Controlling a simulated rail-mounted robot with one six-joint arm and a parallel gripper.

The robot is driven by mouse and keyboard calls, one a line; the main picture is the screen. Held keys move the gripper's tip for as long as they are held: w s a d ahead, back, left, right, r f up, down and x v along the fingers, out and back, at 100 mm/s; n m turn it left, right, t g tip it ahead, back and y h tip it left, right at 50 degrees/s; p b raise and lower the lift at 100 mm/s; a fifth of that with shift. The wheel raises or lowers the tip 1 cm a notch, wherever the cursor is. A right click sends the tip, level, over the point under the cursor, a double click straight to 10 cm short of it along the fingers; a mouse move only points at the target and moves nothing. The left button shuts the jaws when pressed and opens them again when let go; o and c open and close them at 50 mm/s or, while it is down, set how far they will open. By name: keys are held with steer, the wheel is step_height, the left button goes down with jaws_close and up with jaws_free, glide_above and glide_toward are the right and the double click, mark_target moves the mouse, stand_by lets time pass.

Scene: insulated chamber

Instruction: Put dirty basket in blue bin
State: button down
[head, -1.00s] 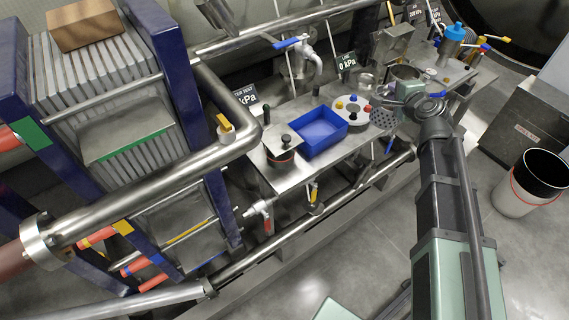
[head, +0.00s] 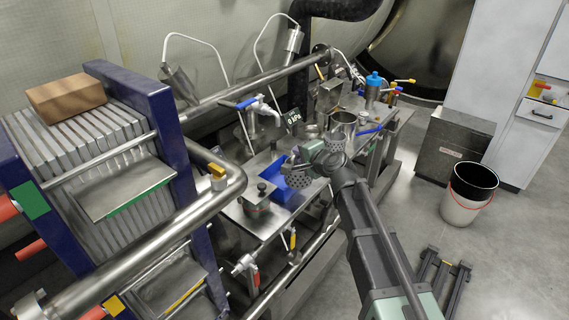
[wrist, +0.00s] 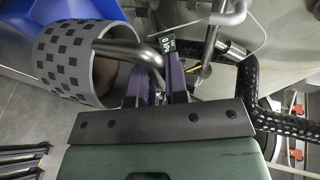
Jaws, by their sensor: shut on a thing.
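The basket (wrist: 66,62) is a grey cylinder with dark square holes, tilted on its side in the wrist view, with something brownish inside. My gripper (wrist: 160,72) is shut on its curved metal handle. In the head view the perforated basket (head: 297,177) hangs from my gripper (head: 309,157) and overlaps the blue bin (head: 282,196). The bin is an open tray on the steel bench, partly hidden by basket and arm. Blue surfaces of the bin (wrist: 75,9) also show behind the basket in the wrist view. I cannot tell whether the basket touches the bin.
A blue-handled tap (head: 252,106) and pipes run behind the bench. A white bucket (head: 466,198) stands on the floor at right.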

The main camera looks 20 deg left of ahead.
steer(key=w+a, duration=0.5)
steer(key=a, duration=0.2)
step_height(320, 180, down, 7)
steer(key=b, duration=0.7)
steer(key=shift+d+f, duration=0.15)
steer(key=shift+d, duration=0.05)
steer(key=c, duration=1.1)
jaws_free()
